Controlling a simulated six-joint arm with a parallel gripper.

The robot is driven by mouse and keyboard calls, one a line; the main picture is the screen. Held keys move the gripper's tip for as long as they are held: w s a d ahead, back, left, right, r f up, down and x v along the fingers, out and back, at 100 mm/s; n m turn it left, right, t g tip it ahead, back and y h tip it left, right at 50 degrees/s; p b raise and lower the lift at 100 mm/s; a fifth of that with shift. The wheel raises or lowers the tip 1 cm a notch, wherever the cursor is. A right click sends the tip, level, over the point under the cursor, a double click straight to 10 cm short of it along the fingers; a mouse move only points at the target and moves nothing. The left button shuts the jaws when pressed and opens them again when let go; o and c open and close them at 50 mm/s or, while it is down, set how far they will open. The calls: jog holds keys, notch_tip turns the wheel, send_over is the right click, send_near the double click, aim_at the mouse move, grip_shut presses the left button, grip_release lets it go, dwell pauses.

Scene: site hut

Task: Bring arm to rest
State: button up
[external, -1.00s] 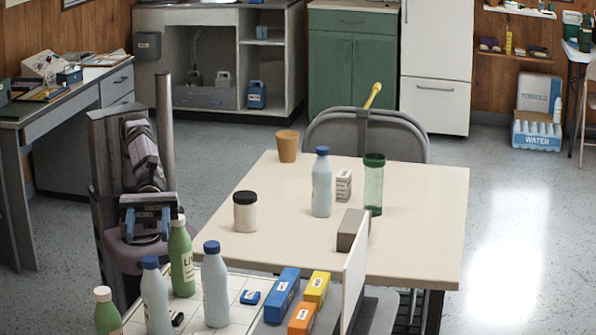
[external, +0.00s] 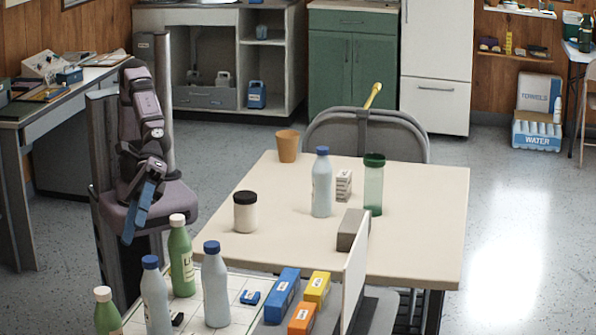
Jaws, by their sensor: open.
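My arm (external: 140,110) stands on its base at the left of the beige table, folded up close over the base. My gripper (external: 136,222) hangs at the front of the base with its blue fingers pointing down. It is open, with nothing seen in it. One finger largely hides the other from this side. The gripper is left of the green bottle (external: 181,260) and appears apart from it.
The beige table (external: 420,225) holds a tan cup (external: 287,146), a white jar (external: 245,212), a blue-capped bottle (external: 322,183), a green tumbler (external: 373,184) and a grey block (external: 352,230). Several bottles and small boxes stand on a nearer surface. A desk (external: 60,100) is behind left.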

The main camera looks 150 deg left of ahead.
jog(key=s+a+f+m+g+y+p, duration=0.1)
jog(key=s+a+m+g+y+p, duration=0.1)
jog(key=s+a+m+p, duration=0.4)
jog(key=s+a+f+m+g+y+p, duration=0.1)
jog(key=s+a+m+g+y+p, duration=0.2)
jog(key=s, duration=1.2)
jog(key=s+a+f+m+g+y+p, duration=0.1)
jog(key=s+a+m+g+y+p, duration=0.1)
jog(key=s+a+m+g+p, duration=0.3)
jog(key=s+a+m+p, duration=0.4)
jog(key=s+p, duration=0.1)
jog(key=s, duration=0.1)
jog(key=shift+s+a+f+g+y, duration=0.15)
jog(key=shift+s+f+g+y, duration=0.15)
jog(key=shift+s+g+y, duration=0.1)
